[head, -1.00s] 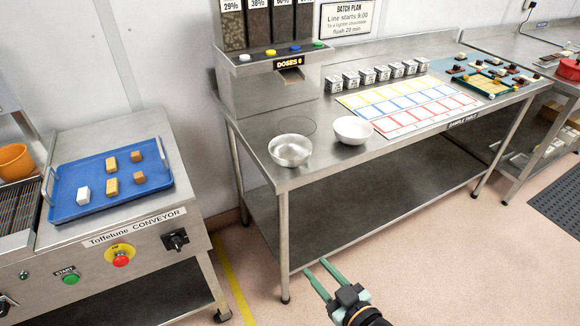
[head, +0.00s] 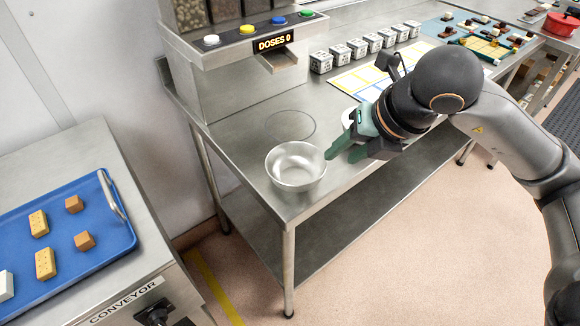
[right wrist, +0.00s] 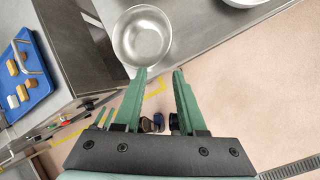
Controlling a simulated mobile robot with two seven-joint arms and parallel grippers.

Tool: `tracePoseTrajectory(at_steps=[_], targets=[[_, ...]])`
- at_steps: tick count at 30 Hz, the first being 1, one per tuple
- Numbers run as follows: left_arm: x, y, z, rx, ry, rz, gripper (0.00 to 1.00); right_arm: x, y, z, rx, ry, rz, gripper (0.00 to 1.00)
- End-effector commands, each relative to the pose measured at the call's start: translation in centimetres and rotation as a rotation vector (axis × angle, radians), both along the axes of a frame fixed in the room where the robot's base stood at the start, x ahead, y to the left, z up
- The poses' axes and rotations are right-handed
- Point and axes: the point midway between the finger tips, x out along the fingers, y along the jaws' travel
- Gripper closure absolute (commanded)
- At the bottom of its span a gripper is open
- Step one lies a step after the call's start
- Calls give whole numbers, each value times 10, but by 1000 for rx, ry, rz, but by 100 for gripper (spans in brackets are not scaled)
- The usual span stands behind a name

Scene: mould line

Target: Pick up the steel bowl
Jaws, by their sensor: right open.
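The steel bowl (head: 295,167) stands upright and empty near the front left corner of the steel table (head: 236,124). It also shows in the right wrist view (right wrist: 142,38), beyond the fingertips. My right gripper (head: 342,153) is open and empty, just to the right of the bowl in the head view. Its green fingers (right wrist: 161,72) point toward the bowl, and the left finger's tip overlaps the bowl's near edge in the right wrist view. I cannot tell whether they touch. My left gripper is not in view.
A white bowl (head: 347,117) is mostly hidden behind my right gripper. The dose dispenser (head: 235,48) stands behind a ring marked on the table. Several labelled cubes (head: 357,48) line the back. The conveyor's blue tray (head: 70,235) holds several small blocks at left.

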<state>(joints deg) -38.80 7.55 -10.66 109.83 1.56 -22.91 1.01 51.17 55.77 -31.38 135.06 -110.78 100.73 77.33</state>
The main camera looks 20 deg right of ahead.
Motion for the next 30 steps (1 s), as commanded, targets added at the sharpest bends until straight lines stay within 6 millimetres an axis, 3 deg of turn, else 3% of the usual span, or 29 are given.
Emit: tracePoseTrajectory(at_steps=[1,5,12,20,30], targets=[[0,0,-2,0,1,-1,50,3,-10,3,-29,-21,-37,60],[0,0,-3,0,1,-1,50,11,-18,-2,-57,-38,-79,60],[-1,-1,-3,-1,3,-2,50,32,-14,-39,-56,-35,-78,60],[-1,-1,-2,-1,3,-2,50,44,-11,-58,-56,-38,-73,60],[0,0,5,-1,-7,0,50,64,-2,-96,-56,-38,-74,60]])
